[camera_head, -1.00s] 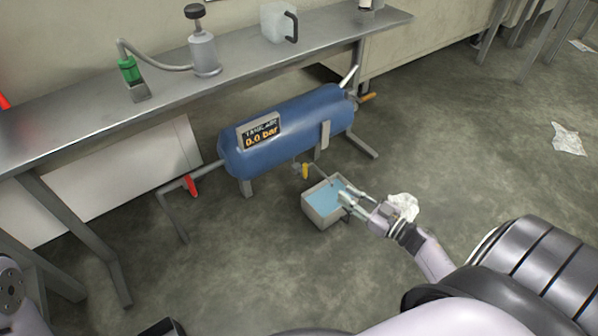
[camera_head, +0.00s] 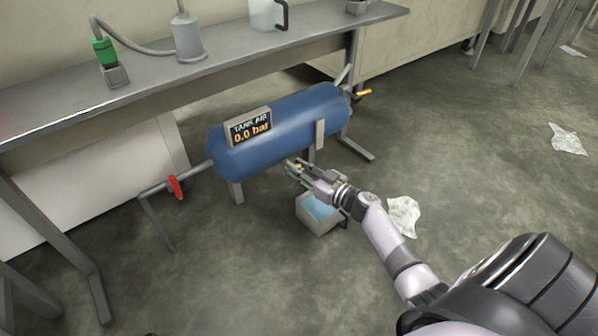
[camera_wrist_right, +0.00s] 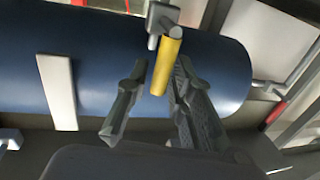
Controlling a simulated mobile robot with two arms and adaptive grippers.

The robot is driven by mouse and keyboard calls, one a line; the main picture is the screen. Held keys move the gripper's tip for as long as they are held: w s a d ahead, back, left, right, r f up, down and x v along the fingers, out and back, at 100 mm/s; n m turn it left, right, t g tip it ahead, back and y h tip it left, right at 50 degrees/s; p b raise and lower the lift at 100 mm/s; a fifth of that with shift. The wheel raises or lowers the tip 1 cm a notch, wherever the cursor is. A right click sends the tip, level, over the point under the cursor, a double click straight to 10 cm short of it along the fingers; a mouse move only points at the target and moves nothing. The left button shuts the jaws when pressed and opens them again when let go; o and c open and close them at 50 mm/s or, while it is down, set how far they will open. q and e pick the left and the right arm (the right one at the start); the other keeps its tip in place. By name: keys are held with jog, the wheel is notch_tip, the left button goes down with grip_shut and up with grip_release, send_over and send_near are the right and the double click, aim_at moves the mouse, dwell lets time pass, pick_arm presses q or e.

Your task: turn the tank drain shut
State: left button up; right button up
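The blue air tank (camera_head: 285,128) lies under the bench, and its display (camera_head: 249,130) reads 0.0 bar. The drain's yellow handle (camera_wrist_right: 167,65) hangs from a grey fitting (camera_wrist_right: 161,20) beneath the tank. In the head view the handle is mostly hidden by my right gripper (camera_head: 294,169). In the right wrist view my right gripper (camera_wrist_right: 158,68) is open, with its fingers on either side of the handle's free end. A gap shows on the left; contact on the right cannot be told. My left gripper is not in view.
A grey bin of blue liquid (camera_head: 309,219) stands on the floor below my right gripper. Crumpled plastic (camera_head: 403,216) lies on the floor.

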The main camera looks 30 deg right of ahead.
jog(key=shift+w, duration=0.1)
jog(key=shift+c, duration=0.3)
grip_shut()
